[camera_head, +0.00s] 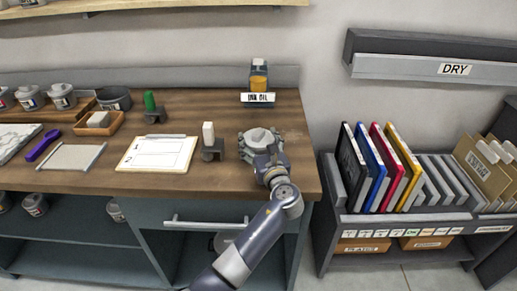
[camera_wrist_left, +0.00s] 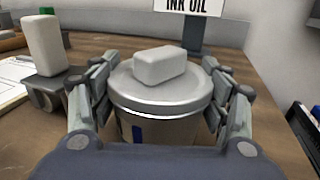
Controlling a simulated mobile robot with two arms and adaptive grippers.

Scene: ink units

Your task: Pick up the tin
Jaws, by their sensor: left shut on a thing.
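The tin (camera_wrist_left: 165,102) is a round grey metal can with a wide lid and a pale block-like knob on top. It stands upright at the right end of the wooden worktop, and its lid shows in the head view (camera_head: 259,136). My left gripper (camera_wrist_left: 160,105) is shut on the tin, with one finger on each side of its body. In the head view the left gripper (camera_head: 262,146) partly covers the tin. The bottom of the tin is hidden in the wrist view. My right gripper is in neither view.
A stamp with a white handle (camera_head: 208,135) stands just left of the tin on the worktop (camera_head: 180,184). A clipboard (camera_head: 157,153) lies farther left. An "INK OIL" sign (camera_head: 258,98) with an amber bottle stands behind. A rack of coloured folders (camera_head: 378,165) is at the right.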

